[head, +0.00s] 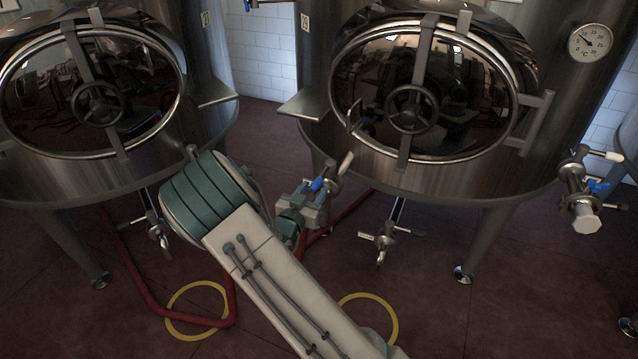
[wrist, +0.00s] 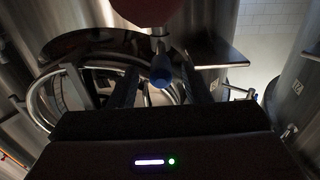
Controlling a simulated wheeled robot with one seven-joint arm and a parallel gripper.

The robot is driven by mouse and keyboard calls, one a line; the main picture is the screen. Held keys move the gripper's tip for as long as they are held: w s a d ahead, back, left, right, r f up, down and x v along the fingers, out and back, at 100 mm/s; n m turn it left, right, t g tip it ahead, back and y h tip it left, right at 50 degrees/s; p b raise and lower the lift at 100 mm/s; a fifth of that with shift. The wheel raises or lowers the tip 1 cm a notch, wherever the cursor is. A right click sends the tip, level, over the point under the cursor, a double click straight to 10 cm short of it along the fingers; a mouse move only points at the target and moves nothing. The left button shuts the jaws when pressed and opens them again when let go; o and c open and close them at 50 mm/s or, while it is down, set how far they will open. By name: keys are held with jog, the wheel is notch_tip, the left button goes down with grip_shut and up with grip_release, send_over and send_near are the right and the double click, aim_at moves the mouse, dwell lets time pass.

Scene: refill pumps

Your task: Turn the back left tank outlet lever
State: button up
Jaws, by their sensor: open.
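In the wrist view, the dark fingers of my gripper (wrist: 160,80) are apart. The blue lever (wrist: 161,70) points toward the camera and lies between them. I cannot tell whether either finger touches it.
Round hatches with handwheels (head: 98,104) face me. A red hose (head: 140,278) and yellow rings (head: 383,305) lie on the floor. A metal bracket (wrist: 215,55) stands close right of the fingers.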

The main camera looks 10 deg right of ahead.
aim_at(319, 182)
jog(key=shift+x, duration=2.35)
grip_shut()
